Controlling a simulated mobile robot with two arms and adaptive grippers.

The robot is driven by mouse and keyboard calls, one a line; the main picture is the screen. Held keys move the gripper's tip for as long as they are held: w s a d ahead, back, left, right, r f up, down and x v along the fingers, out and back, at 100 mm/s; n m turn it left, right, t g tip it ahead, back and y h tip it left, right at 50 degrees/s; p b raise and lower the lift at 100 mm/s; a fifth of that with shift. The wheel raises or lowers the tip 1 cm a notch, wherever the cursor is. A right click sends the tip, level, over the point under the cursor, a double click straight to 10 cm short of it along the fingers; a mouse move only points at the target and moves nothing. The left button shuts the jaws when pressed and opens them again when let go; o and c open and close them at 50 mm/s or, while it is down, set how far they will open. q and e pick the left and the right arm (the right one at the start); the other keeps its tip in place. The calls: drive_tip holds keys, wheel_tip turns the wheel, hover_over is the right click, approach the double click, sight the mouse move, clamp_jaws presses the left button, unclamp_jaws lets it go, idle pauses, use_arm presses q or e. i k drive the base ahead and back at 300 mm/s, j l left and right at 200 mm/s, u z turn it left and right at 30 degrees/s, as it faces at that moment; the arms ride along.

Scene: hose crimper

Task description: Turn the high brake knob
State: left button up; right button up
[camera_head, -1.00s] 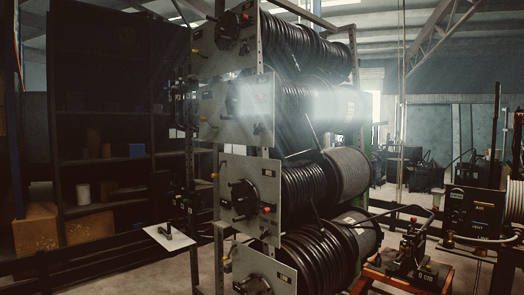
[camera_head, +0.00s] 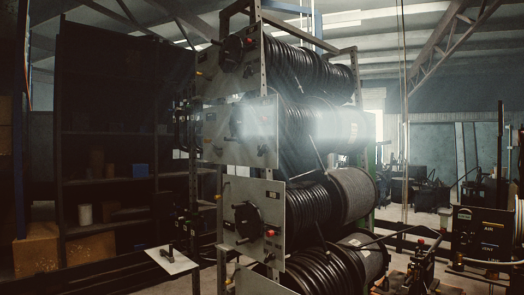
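A tall rack holds black hose reels stacked one above another, each with a grey side panel. The highest panel (camera_head: 222,76) carries a dark round hub (camera_head: 233,48) with a small red spot beside it and an orange tip at its left edge. The panel below it (camera_head: 212,125) is partly washed out by a bright glare and has small dark knobs near its lower right. The third panel (camera_head: 240,190) has a black hub (camera_head: 248,221) and a red knob (camera_head: 270,233). I cannot tell which small part is the high brake knob. Neither gripper is in view.
Dark shelves (camera_head: 110,175) with boxes stand at the left. A small white plate (camera_head: 172,261) with a dark handle juts out left of the rack. A black box marked AIR and VENT (camera_head: 480,232) stands at the right. Floor shows at the bottom left.

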sight(263, 149)
drive_tip(key=i+j+z, duration=0.1)
drive_tip(key=i+j, duration=0.2)
drive_tip(key=i+j+z, duration=0.1)
drive_tip(key=i+j, duration=0.2)
drive_tip(key=j, duration=0.15)
drive_tip(key=i+j+z, duration=0.1)
drive_tip(key=i+j, duration=0.15)
drive_tip(key=i+j+z, duration=0.1)
drive_tip(key=i+j, duration=0.15)
drive_tip(key=j, duration=0.3)
drive_tip(key=i+j+z, duration=0.1)
drive_tip(key=i+j, duration=0.15)
drive_tip(key=j, duration=0.2)
